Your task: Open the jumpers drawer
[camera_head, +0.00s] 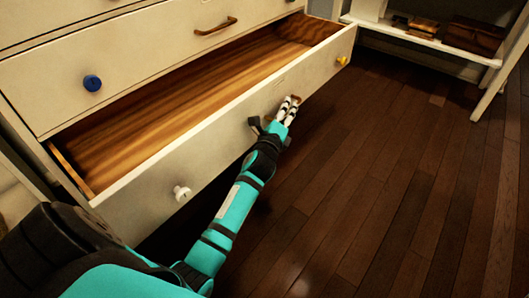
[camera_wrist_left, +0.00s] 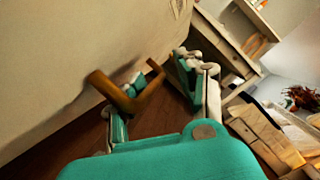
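The wide cream drawer (camera_head: 225,130) at the bottom of the dresser is pulled well out, and its wooden inside (camera_head: 180,115) looks empty. A small label sits on its front, too small to read. My left gripper (camera_head: 288,108) is at the middle of the drawer front, over the brown handle. In the left wrist view the handle (camera_wrist_left: 128,100) crosses in front of one finger, which shows through its loop. The fingers (camera_wrist_left: 160,95) stand apart, so the gripper is open. I cannot tell whether it touches the handle. My right gripper is out of view.
A closed drawer (camera_head: 150,50) with a brown handle and a blue knob is above. The open drawer's front carries a white knob (camera_head: 182,193) and a yellow knob (camera_head: 342,61). A white shelf (camera_head: 425,42) stands at the back right. The dark wood floor (camera_head: 400,170) is clear.

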